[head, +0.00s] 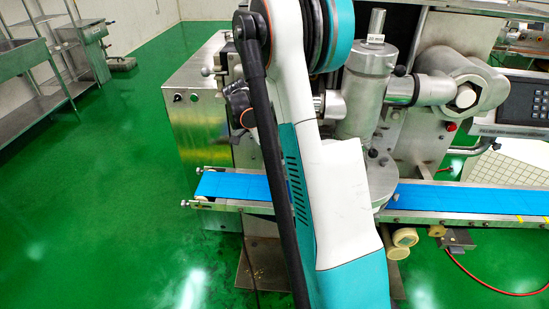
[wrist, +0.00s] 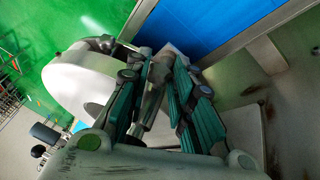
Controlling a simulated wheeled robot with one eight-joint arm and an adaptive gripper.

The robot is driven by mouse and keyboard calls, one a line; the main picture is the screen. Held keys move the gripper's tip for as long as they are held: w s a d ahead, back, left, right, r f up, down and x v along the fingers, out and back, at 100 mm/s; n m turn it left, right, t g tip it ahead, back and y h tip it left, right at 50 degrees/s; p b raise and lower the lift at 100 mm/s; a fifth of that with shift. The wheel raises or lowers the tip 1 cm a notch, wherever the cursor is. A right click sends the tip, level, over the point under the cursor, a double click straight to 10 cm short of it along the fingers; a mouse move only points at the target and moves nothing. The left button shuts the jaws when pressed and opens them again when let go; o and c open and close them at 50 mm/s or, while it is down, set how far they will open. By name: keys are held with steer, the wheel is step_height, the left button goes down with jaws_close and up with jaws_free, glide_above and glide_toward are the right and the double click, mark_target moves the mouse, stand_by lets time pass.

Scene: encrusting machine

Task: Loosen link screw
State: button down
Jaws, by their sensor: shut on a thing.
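My gripper (wrist: 160,62) shows in the wrist view, its two green-ribbed fingers drawn together toward the tips. They are closed on a grey metal part (wrist: 151,104) between them, which appears to be the link screw; its shape is mostly hidden by the fingers. In the head view my white and teal arm crosses the middle of the picture and I cannot make out the fingertips. The encrusting machine (head: 197,125) stands behind the arm, with a steel upright cylinder and a horizontal shaft to the right of it.
A blue conveyor belt (head: 460,197) runs across the machine's front and also shows in the wrist view (wrist: 205,22). A large white round part (wrist: 85,80) lies left of the fingers. A steel shelf (head: 35,75) stands far left. Green floor (head: 110,190) is open at left.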

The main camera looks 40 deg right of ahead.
steer(key=c, duration=1.4)
jaws_free()
steer(key=w+a+r, duration=0.4)
steer(key=w+a, duration=0.4)
steer(key=w, duration=0.3)
steer(key=shift+w+r, duration=0.25)
steer(key=shift+w, duration=0.15)
